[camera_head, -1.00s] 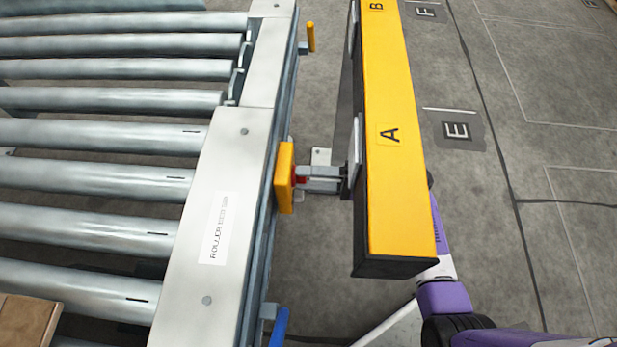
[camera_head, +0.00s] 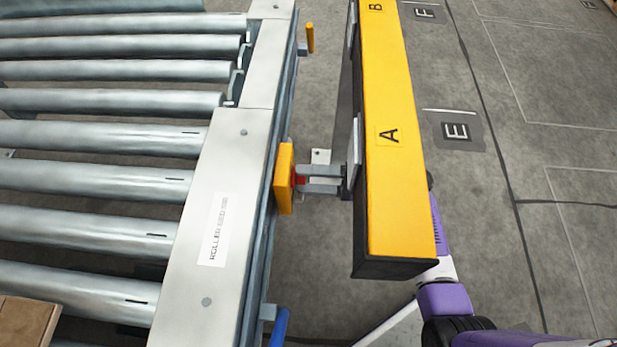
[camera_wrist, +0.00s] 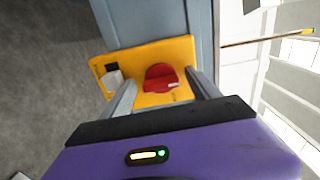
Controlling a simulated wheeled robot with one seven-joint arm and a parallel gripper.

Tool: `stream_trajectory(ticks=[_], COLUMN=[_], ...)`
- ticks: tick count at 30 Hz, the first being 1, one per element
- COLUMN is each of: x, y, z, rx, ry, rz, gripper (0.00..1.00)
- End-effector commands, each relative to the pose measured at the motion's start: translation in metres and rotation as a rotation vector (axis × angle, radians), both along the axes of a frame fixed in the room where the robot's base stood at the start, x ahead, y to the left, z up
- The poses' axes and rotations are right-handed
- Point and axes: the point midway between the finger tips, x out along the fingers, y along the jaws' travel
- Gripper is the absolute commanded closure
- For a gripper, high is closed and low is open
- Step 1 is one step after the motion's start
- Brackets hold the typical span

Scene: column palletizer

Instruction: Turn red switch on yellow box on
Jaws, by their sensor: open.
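The yellow box (camera_head: 285,178) is fixed to the side of the roller conveyor frame. Its red switch (camera_head: 299,180) faces right in the head view. In the wrist view the yellow box (camera_wrist: 184,60) fills the middle, with the red switch (camera_wrist: 160,78) on its face and a small grey part to its left. My gripper (camera_head: 299,181) is open, its two grey fingers reaching left at the switch. In the wrist view my gripper (camera_wrist: 163,85) has one finger on each side of the red switch, with space between. Whether the fingers touch the switch is unclear.
A long yellow beam (camera_head: 393,170) marked A and B lies over my arm, hiding part of it. The roller conveyor (camera_head: 95,175) fills the left. A blue handle (camera_head: 279,326) and an orange handle (camera_head: 310,38) stick out from its frame.

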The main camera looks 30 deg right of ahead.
Motion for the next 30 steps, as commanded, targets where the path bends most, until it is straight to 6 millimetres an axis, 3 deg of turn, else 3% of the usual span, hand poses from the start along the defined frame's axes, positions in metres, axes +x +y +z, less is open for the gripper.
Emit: stream_trajectory(ticks=[15, 30], x=[-0.040, -0.045], y=[-0.057, -0.062], z=[0.001, 0.000], rx=[0.000, -0.001], ry=[0.000, 0.001], rz=[-0.003, -0.001], gripper=[0.29, 0.29])
